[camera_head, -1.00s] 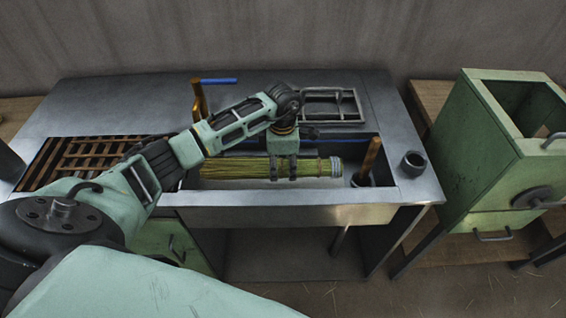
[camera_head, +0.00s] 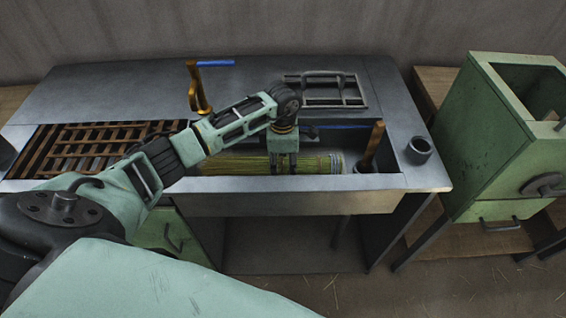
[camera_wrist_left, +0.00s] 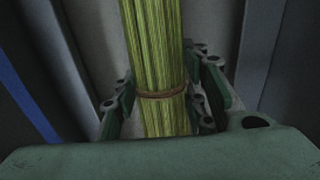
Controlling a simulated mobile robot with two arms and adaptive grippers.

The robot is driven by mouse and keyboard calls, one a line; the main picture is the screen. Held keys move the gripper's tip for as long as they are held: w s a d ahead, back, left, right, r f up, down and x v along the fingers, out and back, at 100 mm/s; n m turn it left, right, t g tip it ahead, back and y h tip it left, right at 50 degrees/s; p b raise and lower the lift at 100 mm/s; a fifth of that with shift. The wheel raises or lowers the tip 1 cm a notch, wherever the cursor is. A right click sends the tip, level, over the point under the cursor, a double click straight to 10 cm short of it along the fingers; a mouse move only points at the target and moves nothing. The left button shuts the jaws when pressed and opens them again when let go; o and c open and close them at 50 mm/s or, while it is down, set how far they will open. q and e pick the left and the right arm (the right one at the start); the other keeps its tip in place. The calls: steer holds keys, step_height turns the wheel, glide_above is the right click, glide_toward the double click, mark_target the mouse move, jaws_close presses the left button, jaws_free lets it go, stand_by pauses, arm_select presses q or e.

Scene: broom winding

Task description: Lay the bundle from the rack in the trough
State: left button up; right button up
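The bundle (camera_head: 230,164) is a long sheaf of yellow-green straw with a pale band near its right end. It lies level, lengthwise within the opening of the metal trough (camera_head: 300,184), its lower side hidden behind the front wall. I cannot tell whether it touches the bottom. My left gripper (camera_head: 283,165) points down, its fingers on either side of the bundle. In the left wrist view the bundle (camera_wrist_left: 153,55), with a brown tie, runs between the fingers, which look closed against it. My right gripper is out of view.
A brown slatted rack (camera_head: 95,150) is at the left of the bench. A brass-coloured upright (camera_head: 195,85) stands behind the trough and a brown one (camera_head: 372,148) at its right end. A wire frame (camera_head: 325,88), dark cup (camera_head: 419,150) and green cabinet (camera_head: 480,150) are nearby.

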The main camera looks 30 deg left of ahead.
arm_select(q)
steer(key=o, duration=0.6)
steer(key=shift+c, duration=0.2)
steer(key=shift+r, duration=0.1)
step_height(320, 180, up, 12)
